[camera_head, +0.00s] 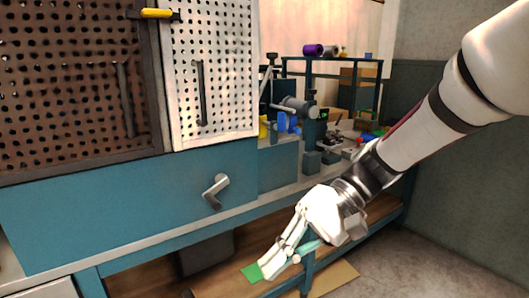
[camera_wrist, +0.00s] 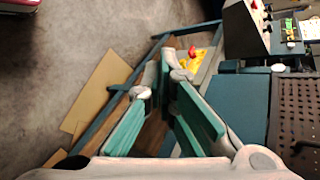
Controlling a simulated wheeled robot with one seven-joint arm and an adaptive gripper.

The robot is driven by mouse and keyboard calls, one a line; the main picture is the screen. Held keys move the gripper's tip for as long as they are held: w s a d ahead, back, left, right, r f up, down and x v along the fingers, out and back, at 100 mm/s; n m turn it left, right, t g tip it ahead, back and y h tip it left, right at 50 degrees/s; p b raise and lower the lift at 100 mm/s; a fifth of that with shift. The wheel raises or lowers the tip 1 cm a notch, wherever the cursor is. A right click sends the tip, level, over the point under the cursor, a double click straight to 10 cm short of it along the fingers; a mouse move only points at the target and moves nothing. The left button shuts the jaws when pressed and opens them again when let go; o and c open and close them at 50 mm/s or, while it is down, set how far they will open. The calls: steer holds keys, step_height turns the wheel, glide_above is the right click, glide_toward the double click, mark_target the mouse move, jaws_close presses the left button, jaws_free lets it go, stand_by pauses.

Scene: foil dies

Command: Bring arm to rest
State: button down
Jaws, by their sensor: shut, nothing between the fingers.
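My arm reaches in from the upper right of the head view, white with dark bands. My gripper (camera_head: 266,267) hangs low in front of the workbench, pointing down and to the left, with its fingers together and empty. In the wrist view my gripper (camera_wrist: 166,72) shows teal pads that lean together towards the tips. No object is between the fingers. A small green patch lies at the fingertips in the head view; I cannot tell whether it is a finger pad or something behind.
A tan sheet (camera_wrist: 103,88) lies on the grey floor (camera_wrist: 60,65). Tools and small parts crowd the bench's far end. Open floor lies at the right.

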steer(key=s+d+m+t+h, duration=0.1)
steer(key=s+d+t+h, duration=0.4)
steer(key=s+d+h, duration=0.95)
steer(key=s+d+r+t+y+p, duration=0.1)
steer(key=s+r+t+y+p, duration=0.1)
steer(key=r+p, duration=1.1)
steer(key=s+d+r+t+y+p, duration=0.2)
steer(key=s+r+p, duration=0.2)
steer(key=r+p, duration=1)
steer(key=shift+r+p, duration=0.3)
steer(key=shift+r, duration=0.6)
